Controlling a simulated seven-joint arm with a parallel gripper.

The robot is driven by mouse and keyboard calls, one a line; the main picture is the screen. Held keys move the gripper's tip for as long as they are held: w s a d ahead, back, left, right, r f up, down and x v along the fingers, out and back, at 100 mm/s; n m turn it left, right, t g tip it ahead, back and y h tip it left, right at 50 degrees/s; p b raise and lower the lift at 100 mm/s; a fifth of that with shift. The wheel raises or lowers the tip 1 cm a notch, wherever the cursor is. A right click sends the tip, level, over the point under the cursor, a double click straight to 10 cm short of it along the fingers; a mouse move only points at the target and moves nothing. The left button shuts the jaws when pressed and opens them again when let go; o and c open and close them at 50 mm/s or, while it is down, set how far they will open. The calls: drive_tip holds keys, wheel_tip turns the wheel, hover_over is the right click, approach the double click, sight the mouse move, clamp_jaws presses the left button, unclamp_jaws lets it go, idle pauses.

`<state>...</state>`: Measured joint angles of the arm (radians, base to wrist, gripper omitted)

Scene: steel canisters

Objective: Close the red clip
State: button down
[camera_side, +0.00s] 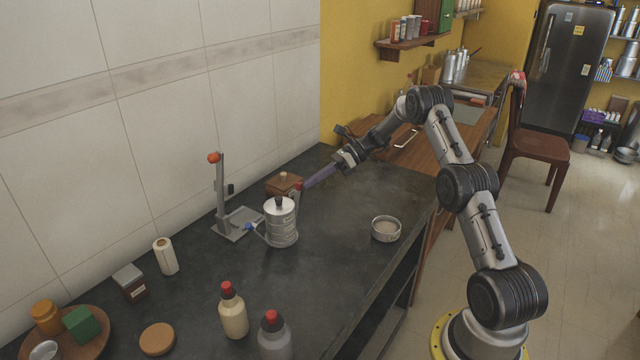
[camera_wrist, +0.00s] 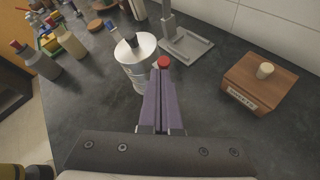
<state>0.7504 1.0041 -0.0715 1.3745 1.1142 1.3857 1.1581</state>
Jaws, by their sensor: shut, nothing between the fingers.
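A steel canister (camera_side: 281,228) with a dark knob on its lid stands upright on the dark counter; it also shows in the wrist view (camera_wrist: 136,62). The red clip (camera_side: 299,185) is at the canister's right side in the side view, and its red end (camera_wrist: 164,62) shows just beyond my fingertips in the wrist view. I cannot tell how far the clip stands open. A blue clip (camera_side: 250,226) sticks out on the canister's opposite side. My gripper (camera_side: 307,185) has its purple fingers together and empty, tips close to the red clip; contact is unclear.
A grey stand (camera_side: 222,200) with a red top and a wooden box (camera_side: 284,184) are behind the canister. A round tin (camera_side: 385,229) sits to the right. Bottles (camera_side: 233,312) stand at the front. The counter between canister and tin is clear.

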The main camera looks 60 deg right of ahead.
drive_tip(key=shift+a+r+n+g+h, duration=0.1)
drive_tip(key=shift+a+r+h, duration=0.2)
drive_tip(key=shift+a, duration=0.35)
drive_tip(key=shift+a+r+n+g+h, duration=0.15)
drive_tip(key=shift+a+h, duration=0.2)
drive_tip(key=shift+a, duration=0.3)
drive_tip(key=shift+a+r+n+g+h, duration=0.1)
drive_tip(key=shift+a+r+h, duration=0.2)
drive_tip(key=shift+a, duration=0.35)
drive_tip(key=shift+f, duration=0.1)
